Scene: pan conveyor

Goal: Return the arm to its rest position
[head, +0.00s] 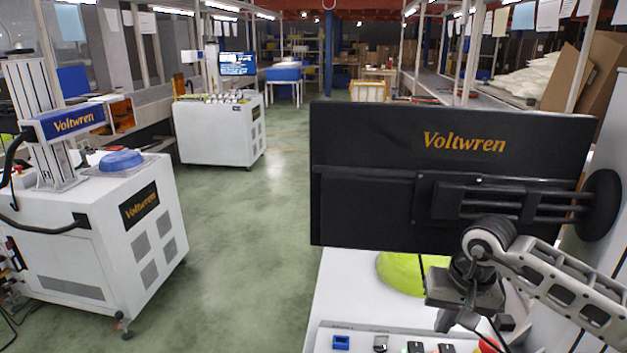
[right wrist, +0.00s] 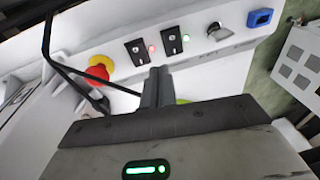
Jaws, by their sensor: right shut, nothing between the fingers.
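My right gripper (head: 444,322) hangs at the lower right of the head view, in front of the black monitor and above the white machine's control panel. In the right wrist view its two dark fingers (right wrist: 157,86) are together with nothing between them, and they point toward the panel. They look apart from the switches. My right arm comes in from the right edge, bent at the elbow-like joint. My left gripper is not in the head view.
The black Voltwren monitor (head: 400,205) stands close behind the gripper. A yellow-green rounded object (head: 400,272) lies partly hidden below it. The panel has a red knob (right wrist: 100,68), lit switches (right wrist: 138,52) and a blue socket (right wrist: 260,18). Open floor (head: 240,240) lies left.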

